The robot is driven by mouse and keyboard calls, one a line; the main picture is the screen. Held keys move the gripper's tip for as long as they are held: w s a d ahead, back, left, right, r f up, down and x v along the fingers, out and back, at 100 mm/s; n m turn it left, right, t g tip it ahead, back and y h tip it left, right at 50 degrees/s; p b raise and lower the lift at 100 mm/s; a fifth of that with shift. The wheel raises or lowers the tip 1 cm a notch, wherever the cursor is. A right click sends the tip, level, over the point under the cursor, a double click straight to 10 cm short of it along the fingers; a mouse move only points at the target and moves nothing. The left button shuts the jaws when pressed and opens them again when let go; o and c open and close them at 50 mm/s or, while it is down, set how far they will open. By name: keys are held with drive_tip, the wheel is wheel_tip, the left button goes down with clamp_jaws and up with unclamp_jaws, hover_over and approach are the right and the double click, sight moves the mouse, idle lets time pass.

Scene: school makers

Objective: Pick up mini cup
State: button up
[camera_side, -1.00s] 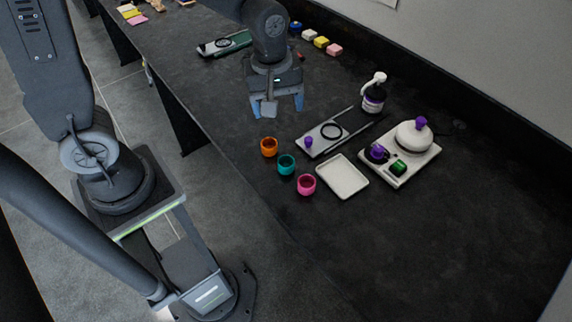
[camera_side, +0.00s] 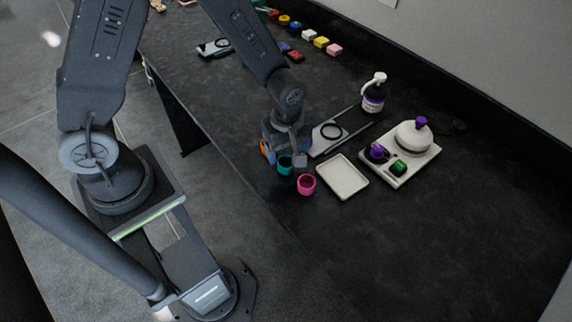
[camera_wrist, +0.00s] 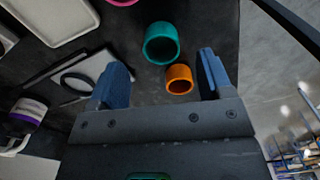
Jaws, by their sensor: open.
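Three mini cups stand in a row near the table's front edge. The orange cup (camera_wrist: 179,80) lies between my open fingers in the wrist view, nearer the right finger; in the side view my gripper (camera_side: 284,158) mostly hides it. The teal cup (camera_wrist: 161,44) is just beyond it and also shows by the fingers in the side view (camera_side: 285,165). The pink cup (camera_side: 306,184) stands farther along the row, cut off at the top of the wrist view (camera_wrist: 123,2). My gripper's blue fingers (camera_wrist: 163,66) are apart and hold nothing.
A white tray (camera_side: 342,177) lies right of the cups. A grey plate with a black ring (camera_side: 331,131) is behind them. A white stand with a round pot (camera_side: 414,135) and a pump bottle (camera_side: 374,93) are farther right. The table's front right is clear.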

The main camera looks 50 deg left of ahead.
sight(286, 161)
wheel_tip(286, 161, down, 5)
drive_tip(key=shift+a+r, duration=0.1)
drive_tip(key=shift+r, duration=0.05)
drive_tip(key=c, duration=1)
drive_tip(key=shift+r, duration=0.1)
